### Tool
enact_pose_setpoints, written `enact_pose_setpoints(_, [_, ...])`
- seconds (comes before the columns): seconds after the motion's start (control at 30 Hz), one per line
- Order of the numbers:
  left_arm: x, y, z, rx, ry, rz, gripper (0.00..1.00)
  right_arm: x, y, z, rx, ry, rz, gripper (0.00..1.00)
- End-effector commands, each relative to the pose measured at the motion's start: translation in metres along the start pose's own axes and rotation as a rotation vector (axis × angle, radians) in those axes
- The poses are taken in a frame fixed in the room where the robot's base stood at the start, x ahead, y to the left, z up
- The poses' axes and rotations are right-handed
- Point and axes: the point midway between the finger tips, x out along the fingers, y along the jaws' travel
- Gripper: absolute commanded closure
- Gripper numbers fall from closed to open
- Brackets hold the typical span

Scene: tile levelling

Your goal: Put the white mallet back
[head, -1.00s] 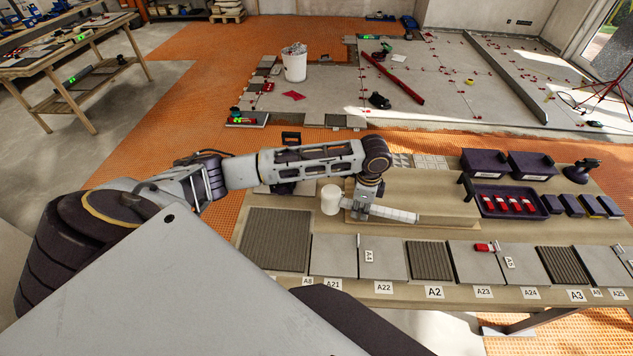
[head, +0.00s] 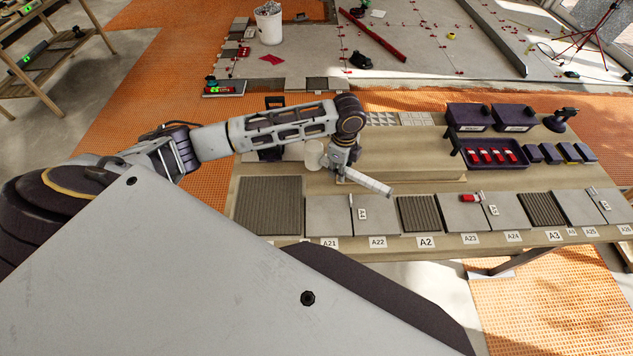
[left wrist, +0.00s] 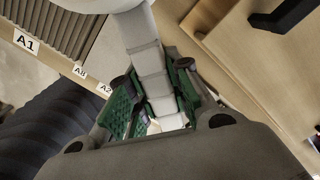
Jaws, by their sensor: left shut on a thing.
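The white mallet is in my left gripper (head: 340,160), which is shut on its pale handle (head: 365,181). In the head view the white mallet head (head: 294,153) is left of the gripper, partly behind my arm, and the handle points right and toward the table front. In the left wrist view the handle (left wrist: 149,65) runs between the green finger pads (left wrist: 155,98), with the mallet head (left wrist: 95,4) cut off at the top edge. I cannot tell the mallet's exact height above the table. My right gripper is not in view.
A low wooden board (head: 430,165) lies behind the handle. Labelled grey tiles (head: 325,216) line the table front. A dark frame (head: 275,102) stands at the back, partly behind my arm. A dark tray of red pieces (head: 492,154) and dark bins (head: 515,117) are at right.

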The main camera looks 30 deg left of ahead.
Motion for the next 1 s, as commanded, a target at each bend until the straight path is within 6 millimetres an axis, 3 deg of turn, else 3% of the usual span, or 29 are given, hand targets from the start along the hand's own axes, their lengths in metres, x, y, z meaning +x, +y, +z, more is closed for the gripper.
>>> enact_pose_setpoints(0.33, [-0.001,0.001,0.001,0.176,-0.001,-0.004,1.0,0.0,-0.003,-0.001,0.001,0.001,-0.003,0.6])
enact_pose_setpoints(0.8, [0.001,0.001,0.001,0.192,-0.002,-0.003,1.0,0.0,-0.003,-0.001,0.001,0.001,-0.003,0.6])
enact_pose_setpoints(1.0, [0.015,0.001,0.001,0.192,-0.002,-0.002,1.0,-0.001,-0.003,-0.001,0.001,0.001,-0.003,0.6])
